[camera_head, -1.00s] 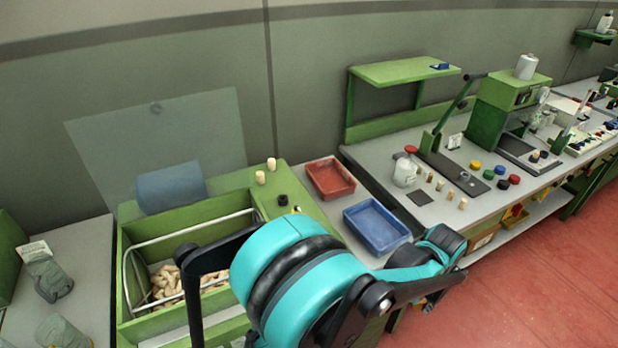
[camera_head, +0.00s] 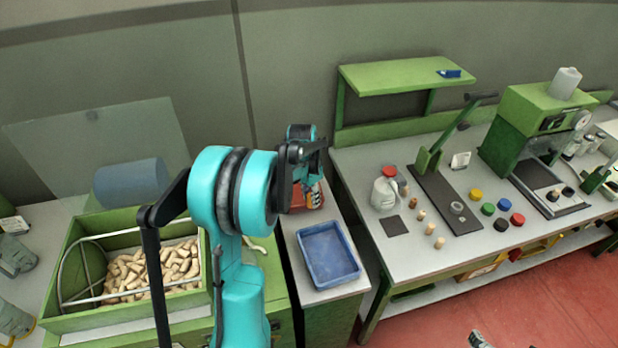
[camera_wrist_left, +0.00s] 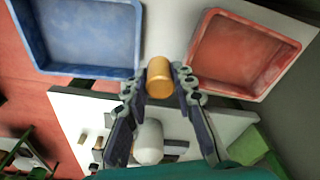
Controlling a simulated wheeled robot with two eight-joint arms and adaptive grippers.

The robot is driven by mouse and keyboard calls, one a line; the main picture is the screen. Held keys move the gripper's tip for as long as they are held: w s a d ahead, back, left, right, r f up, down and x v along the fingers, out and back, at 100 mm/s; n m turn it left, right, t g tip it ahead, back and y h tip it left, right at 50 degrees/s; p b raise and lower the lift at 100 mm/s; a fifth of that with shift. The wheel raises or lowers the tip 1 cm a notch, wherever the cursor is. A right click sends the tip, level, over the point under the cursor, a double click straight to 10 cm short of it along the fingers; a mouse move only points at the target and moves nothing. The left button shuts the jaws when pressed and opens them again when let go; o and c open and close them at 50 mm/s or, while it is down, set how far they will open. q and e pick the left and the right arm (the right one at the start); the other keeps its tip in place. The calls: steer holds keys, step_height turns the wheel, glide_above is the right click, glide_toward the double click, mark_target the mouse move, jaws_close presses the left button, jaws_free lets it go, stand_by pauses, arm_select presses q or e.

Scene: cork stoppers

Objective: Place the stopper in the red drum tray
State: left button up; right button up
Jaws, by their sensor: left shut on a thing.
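My left gripper (camera_wrist_left: 159,88) is shut on a cork stopper (camera_wrist_left: 159,72), which looks orange-tan in the left wrist view. The red tray (camera_wrist_left: 245,90) is to the right of the stopper there, and the stopper shows over the pale surface between the trays. In the head view my left gripper (camera_head: 311,182) is over the red tray (camera_head: 305,207) and hides most of it. The stopper cannot be made out there. A grey tip at the bottom edge looks like part of my right gripper (camera_head: 479,340); its jaws are not visible.
A blue tray (camera_head: 328,254) stands in front of the red one. A green bin (camera_head: 70,310) with many corks is at the left. The right-hand bench (camera_head: 385,250) carries a white jug (camera_head: 383,194), several stoppers, coloured caps and a lever press (camera_head: 435,155).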

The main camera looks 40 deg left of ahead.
arm_select(q)
steer(key=w+a+f, duration=0.2)
steer(key=a, duration=0.2)
steer(key=w+a+f+b, duration=0.1)
steer(key=w+a+f, duration=0.1)
steer(key=a, duration=0.2)
steer(key=w+a+f+b, duration=0.1)
steer(key=w+a+f, duration=0.1)
steer(key=a, duration=0.2)
steer(key=shift+a+f, duration=0.1)
steer(key=shift+f, duration=0.1)
steer(key=shift+a+f+b, duration=0.1)
steer(key=shift+f+b, duration=0.4)
steer(key=shift+f, duration=1.55)
arm_select(e)
steer(key=f, duration=0.2)
steer(key=shift+w+f, duration=0.3)
steer(key=shift+w, duration=0.05)
steer(key=shift+d, duration=0.1)
arm_select(q)
steer(key=shift+f, duration=0.2)
steer(key=o, duration=0.7)
arm_select(e)
steer(key=shift+f, duration=0.15)
arm_select(q)
steer(key=shift+r, duration=0.15)
